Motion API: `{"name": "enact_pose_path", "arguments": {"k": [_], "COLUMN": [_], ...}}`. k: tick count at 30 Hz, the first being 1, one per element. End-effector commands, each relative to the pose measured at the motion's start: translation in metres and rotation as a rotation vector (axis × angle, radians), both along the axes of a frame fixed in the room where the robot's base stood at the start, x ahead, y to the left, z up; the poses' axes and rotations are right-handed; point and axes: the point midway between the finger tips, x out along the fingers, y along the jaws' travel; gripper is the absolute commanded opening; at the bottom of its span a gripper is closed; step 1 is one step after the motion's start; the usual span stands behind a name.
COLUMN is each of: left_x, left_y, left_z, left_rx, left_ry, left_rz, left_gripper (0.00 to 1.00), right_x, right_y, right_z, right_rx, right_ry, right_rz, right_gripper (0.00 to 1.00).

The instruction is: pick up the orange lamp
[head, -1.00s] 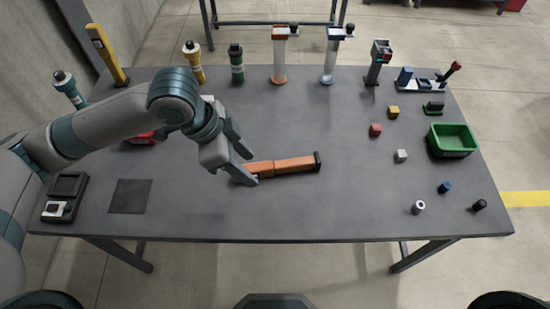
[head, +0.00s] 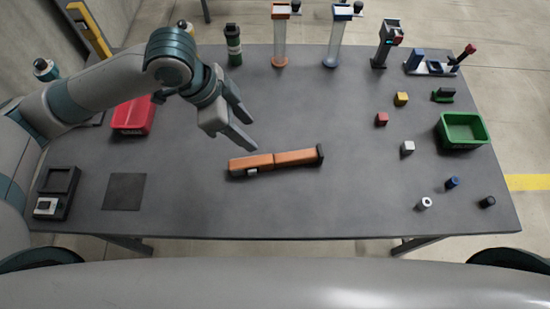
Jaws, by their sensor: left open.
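The orange lamp (head: 290,158) lies flat in the middle of the table, its black end cap to the right. A small pale part shows on its near side towards the left end. My left gripper (head: 252,136) is open and empty. In the picture its fingertips are just above the lamp's left half, with a visible gap to it; how high they are above the table I cannot tell. My right gripper is not in view.
A red bin (head: 133,117) and a dark square mat (head: 124,192) are on the left of the grey table (head: 330,210). A green bin (head: 463,130) and several small blocks are on the right. Stands and a green bottle (head: 233,45) line the back. The table around the lamp is clear.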

Motion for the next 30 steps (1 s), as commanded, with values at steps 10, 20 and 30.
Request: {"name": "enact_pose_path", "arguments": {"k": [10,20,30], "left_x": [0.001,0.005,0.008], "left_y": [-0.013,-0.035,-0.046], "left_z": [-0.03,-0.084,-0.112], "left_rx": [0.0,0.001,0.0], "left_ry": [0.005,0.005,0.0], "left_rz": [-0.001,0.0,0.0], "left_gripper": [0.47,0.47,0.47], "right_x": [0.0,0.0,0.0], "right_y": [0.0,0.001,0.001], "right_z": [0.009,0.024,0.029], "right_rx": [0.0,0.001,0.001], "right_ry": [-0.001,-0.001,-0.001], "right_rz": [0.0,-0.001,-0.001], "right_gripper": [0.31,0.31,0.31]}}
